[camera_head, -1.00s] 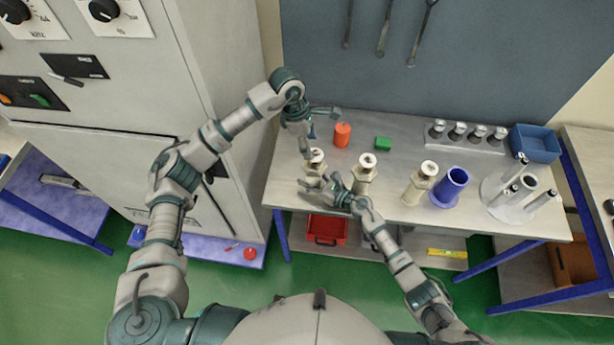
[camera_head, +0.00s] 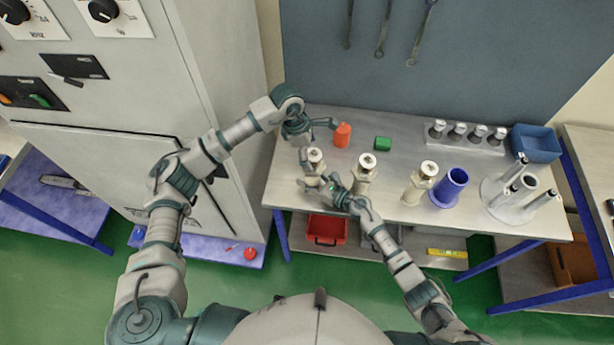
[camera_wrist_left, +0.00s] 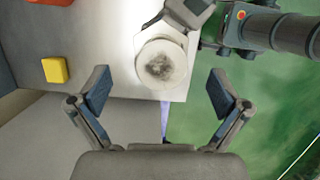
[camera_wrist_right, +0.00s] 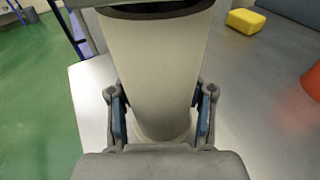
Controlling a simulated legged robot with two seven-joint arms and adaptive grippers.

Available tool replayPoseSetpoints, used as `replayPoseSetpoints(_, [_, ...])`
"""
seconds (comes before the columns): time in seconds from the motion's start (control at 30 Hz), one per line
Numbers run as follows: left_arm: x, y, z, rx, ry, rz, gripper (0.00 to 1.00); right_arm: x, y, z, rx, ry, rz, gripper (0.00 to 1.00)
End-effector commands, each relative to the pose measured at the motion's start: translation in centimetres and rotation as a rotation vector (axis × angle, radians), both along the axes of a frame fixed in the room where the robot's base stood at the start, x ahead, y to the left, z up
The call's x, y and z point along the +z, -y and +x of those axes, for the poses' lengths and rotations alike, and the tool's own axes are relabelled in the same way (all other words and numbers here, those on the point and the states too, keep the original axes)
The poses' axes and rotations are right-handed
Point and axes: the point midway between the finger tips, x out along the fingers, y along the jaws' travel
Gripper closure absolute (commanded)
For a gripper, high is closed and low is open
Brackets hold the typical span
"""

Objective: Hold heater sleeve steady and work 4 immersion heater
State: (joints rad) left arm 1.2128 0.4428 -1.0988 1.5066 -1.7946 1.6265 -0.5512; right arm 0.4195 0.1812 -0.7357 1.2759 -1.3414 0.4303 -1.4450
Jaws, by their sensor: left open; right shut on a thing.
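My left gripper (camera_head: 317,142) is open and empty, close to that sleeve's top. In the left wrist view the round, pale-rimmed top (camera_wrist_left: 161,63) lies ahead, between and beyond the spread fingers. Whether a heater sits inside is unclear.
An orange-red cylinder (camera_head: 342,135) and a green block (camera_head: 383,143) stand behind the sleeves. A rack (camera_head: 465,141) with several metal-topped pieces, a blue bin (camera_head: 535,144), a blue cup (camera_head: 450,187) and a stand with posts (camera_head: 512,205) are at right. A yellow block (camera_wrist_left: 55,70) lies nearby.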

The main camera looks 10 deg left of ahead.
Motion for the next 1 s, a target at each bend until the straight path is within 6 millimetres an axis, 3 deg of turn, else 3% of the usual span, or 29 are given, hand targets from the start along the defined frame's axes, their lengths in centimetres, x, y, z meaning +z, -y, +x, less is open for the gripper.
replayPoseSetpoints(0.2, [-2.9,0.5,0.0,0.000,-0.002,0.000,0.00,-0.4,0.0,0.0,-0.002,-0.004,-0.007,0.81])
replayPoseSetpoints(0.4, [-4.1,0.8,0.1,-0.001,-0.001,0.000,0.00,-0.3,-0.1,0.0,-0.001,-0.003,-0.006,0.81])
replayPoseSetpoints(1.0, [-4.2,0.9,0.0,0.000,0.001,-0.001,0.00,-0.3,-0.1,-0.1,0.000,-0.003,-0.005,0.81])
